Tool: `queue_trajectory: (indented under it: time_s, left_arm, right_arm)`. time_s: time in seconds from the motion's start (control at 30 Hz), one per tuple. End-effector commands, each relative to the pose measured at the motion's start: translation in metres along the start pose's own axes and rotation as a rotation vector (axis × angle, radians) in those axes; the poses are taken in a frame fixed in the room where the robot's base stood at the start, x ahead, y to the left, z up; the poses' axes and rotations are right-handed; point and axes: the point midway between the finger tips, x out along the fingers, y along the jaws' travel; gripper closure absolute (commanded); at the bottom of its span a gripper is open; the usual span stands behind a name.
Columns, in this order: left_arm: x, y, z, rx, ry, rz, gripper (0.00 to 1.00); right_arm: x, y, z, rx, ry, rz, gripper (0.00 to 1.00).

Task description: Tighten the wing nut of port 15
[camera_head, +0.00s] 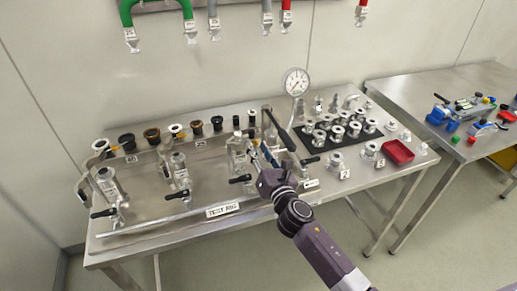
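My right arm comes in from the lower right. Its gripper (263,158) is at the right part of the test rig (150,228), close to a steel valve fitting (236,150) with a black handle. The fingers are small and overlap the fittings behind them, so I cannot tell whether they are open, shut or touching anything. Several ports with dark and light caps (196,128) line the back rail of the rig. Their number labels are too small to read, so I cannot pick out port 15 or its wing nut. My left gripper is not in view.
A pressure gauge (295,82) stands at the back of the steel table. A black mat (322,146) with several steel flanges and a red tray (397,152) are to the right. Hoses (190,12) hang above. A second table (420,95) holds coloured parts.

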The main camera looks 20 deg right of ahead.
Motion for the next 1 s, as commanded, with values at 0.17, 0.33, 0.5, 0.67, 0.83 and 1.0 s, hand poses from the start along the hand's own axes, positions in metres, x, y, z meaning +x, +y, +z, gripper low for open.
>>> queue_trajectory:
  time_s: [0.17, 0.33, 0.5, 0.67, 0.83, 1.0]
  left_arm:
    - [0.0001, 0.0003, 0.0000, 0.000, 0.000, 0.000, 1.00]
    - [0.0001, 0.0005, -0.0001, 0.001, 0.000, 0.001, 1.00]
    - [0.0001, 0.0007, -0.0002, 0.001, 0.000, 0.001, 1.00]
    - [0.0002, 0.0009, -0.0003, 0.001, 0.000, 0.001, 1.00]
    - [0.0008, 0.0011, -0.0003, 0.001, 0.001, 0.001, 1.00]
    - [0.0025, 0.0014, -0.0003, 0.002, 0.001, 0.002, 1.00]
  right_arm:
    - [-0.0002, -0.0003, -0.0002, 0.000, 0.000, -0.001, 0.74]
    - [-0.0003, -0.0004, -0.0002, 0.000, 0.000, -0.001, 0.93]
    - [-0.0004, -0.0004, -0.0003, 0.000, 0.000, -0.001, 1.00]
    - [-0.0004, -0.0004, -0.0002, 0.002, 0.000, -0.001, 1.00]
    - [-0.0004, -0.0007, -0.0004, 0.027, 0.000, -0.001, 1.00]
    - [-0.0004, -0.0015, -0.0006, 0.102, 0.000, -0.001, 1.00]
